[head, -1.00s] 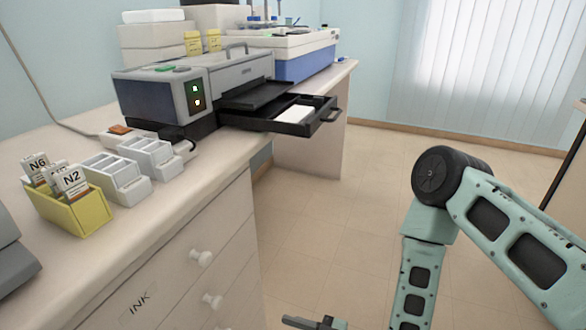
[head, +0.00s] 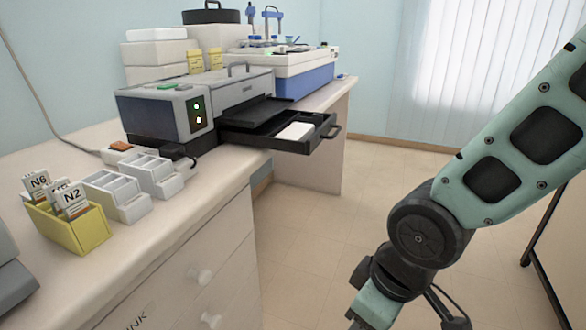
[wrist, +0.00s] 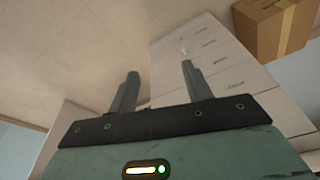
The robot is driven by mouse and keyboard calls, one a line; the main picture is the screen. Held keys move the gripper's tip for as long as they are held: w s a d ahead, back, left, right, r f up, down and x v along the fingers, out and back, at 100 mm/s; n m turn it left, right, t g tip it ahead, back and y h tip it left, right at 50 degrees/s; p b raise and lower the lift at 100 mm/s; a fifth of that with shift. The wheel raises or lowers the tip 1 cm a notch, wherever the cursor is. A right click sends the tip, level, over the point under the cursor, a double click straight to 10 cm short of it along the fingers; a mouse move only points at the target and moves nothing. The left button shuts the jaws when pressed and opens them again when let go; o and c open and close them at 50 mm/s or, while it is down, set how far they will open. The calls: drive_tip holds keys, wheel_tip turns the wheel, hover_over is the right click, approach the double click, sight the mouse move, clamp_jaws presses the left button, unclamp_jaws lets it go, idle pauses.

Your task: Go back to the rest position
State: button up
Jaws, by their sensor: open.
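My gripper (wrist: 160,80) shows in the wrist view with its two fingers spread apart and nothing between them. It is open over the floor, with a white drawer front (wrist: 205,55) behind the right finger. In the head view my arm is bent at the right, off the bench. The gripper itself is below the bottom edge of the head view and hidden there.
The bench (head: 215,180) runs along the left. It holds a yellow slide box (head: 75,232), white trays (head: 117,197) and a grey machine (head: 165,112) with its black drawer (head: 310,146) pulled out. A cardboard box (wrist: 275,25) shows in the wrist view. The floor (head: 310,230) is clear.

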drive_tip(key=s+d+r+m+g+h, duration=0.1)
drive_tip(key=s+d+r+m, duration=0.1)
drive_tip(key=s+d+r, duration=0.35)
wheel_tip(320, 180, up, 17)
drive_tip(key=s+a+p, duration=0.1)
drive_tip(key=s+p, duration=0.1)
drive_tip(key=p, duration=1.5)
drive_tip(key=shift+a+g+h, duration=0.3)
drive_tip(key=shift+a, duration=0.05)
